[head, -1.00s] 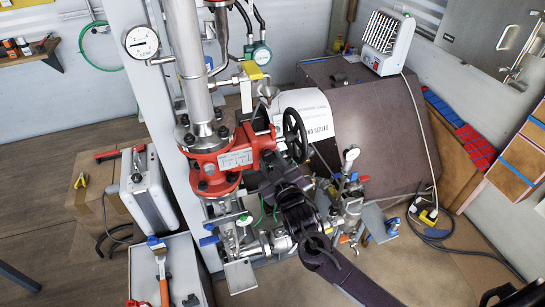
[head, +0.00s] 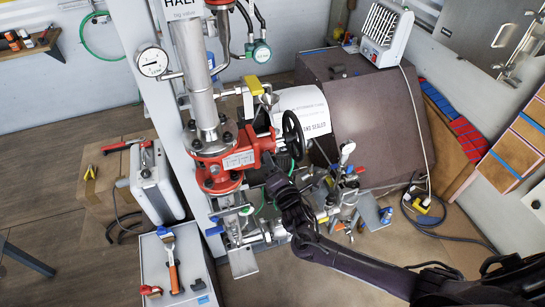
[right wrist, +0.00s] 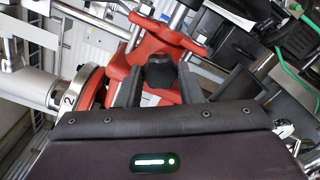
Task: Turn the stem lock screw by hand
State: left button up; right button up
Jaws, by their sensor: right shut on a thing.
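The stem lock screw shows as a black knob (right wrist: 159,72) against the red valve body in the right wrist view. My right gripper (right wrist: 160,85) has a finger on each side of the knob and is shut on it. In the head view my right gripper (head: 268,162) reaches up to the side of the red valve (head: 218,168), just left of and below the black handwheel (head: 293,135). The knob is hidden there behind the gripper and too small to tell. My left gripper is not in view.
A steel pipe (head: 200,85) rises above the valve. A grey case (head: 155,185) and a toolbox (head: 170,265) with tools stand left. A brown cabinet (head: 380,120) is behind.

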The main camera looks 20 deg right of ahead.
jog(key=o, duration=0.8)
jog(key=s+p, duration=0.2)
jog(key=s, duration=0.4)
jog(key=shift+p, duration=0.4)
jog(key=shift+s+d, duration=0.1)
